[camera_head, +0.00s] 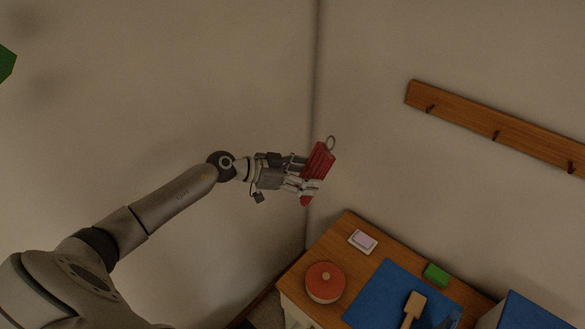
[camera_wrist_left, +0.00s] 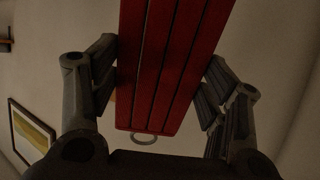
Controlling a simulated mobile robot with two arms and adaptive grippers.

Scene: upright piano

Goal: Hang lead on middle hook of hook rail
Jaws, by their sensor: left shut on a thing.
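The lead (camera_head: 320,160) is a red, ribbed flat piece with a metal ring (camera_head: 331,142) at its upper end. My left gripper (camera_head: 308,186) is shut on it and holds it in the air, tilted, left of the hook rail. In the left wrist view the red lead (camera_wrist_left: 170,60) fills the middle between the two fingers, with the ring (camera_wrist_left: 144,137) below it. The wooden hook rail (camera_head: 460,113) is on the right wall with three dark hooks in view. The middle hook (camera_head: 496,135) is bare. My right gripper does not show.
A wooden cabinet (camera_head: 341,230) stands below the rail. On it are a round red container (camera_head: 325,282), a soap-like block on a dish (camera_head: 362,241), a blue mat (camera_head: 375,290), a green block (camera_head: 436,274) and a wooden brush (camera_head: 413,306). Space between lead and rail is clear.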

